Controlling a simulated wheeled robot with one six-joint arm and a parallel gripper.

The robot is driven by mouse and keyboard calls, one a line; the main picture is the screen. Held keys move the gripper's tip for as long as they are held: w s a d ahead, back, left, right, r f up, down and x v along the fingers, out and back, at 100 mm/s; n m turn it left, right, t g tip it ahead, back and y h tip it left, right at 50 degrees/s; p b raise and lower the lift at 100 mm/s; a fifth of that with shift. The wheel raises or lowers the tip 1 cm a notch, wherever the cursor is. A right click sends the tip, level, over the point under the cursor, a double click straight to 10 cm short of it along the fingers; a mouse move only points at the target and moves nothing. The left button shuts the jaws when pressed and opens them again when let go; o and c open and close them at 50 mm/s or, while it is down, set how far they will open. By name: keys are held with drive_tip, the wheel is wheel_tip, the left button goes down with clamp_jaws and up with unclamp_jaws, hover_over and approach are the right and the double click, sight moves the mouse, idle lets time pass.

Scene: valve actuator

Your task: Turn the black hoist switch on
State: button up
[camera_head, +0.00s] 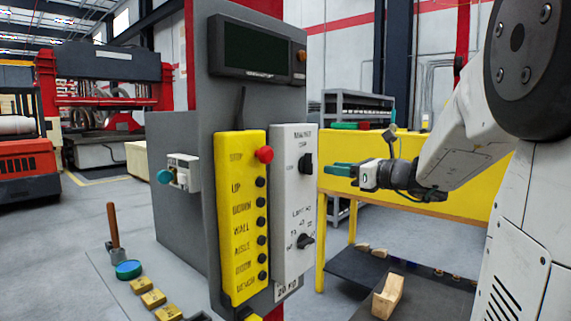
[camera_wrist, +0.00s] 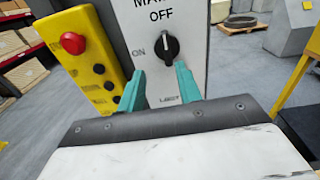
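The black hoist switch (camera_head: 305,163) is the upper knob on the light grey panel (camera_head: 291,200). In the wrist view the black switch (camera_wrist: 167,46) has its grip bar roughly upright, towards the OFF label above it; ON is printed to its left. My gripper (camera_head: 328,169) is to the right of the panel in the head view. In the wrist view the teal fingers of my gripper (camera_wrist: 160,69) are apart with nothing between them. Their tips appear just below the switch, one to each side; the remaining distance to it is hard to judge.
A yellow button box (camera_head: 241,215) with a red button (camera_head: 265,154) stands left of the panel. A second black knob (camera_head: 305,240) is lower on the panel. A dark display (camera_head: 254,48) is above.

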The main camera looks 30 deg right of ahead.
sight(312, 162)
drive_tip(key=shift+m, duration=0.3)
drive_tip(key=x, duration=0.5)
drive_tip(key=d+x, duration=0.1)
drive_tip(key=x, duration=0.1)
drive_tip(key=shift+w+a+r, duration=0.1)
drive_tip(key=shift+w+r, duration=0.15)
drive_tip(key=shift+w, duration=0.2)
clamp_jaws()
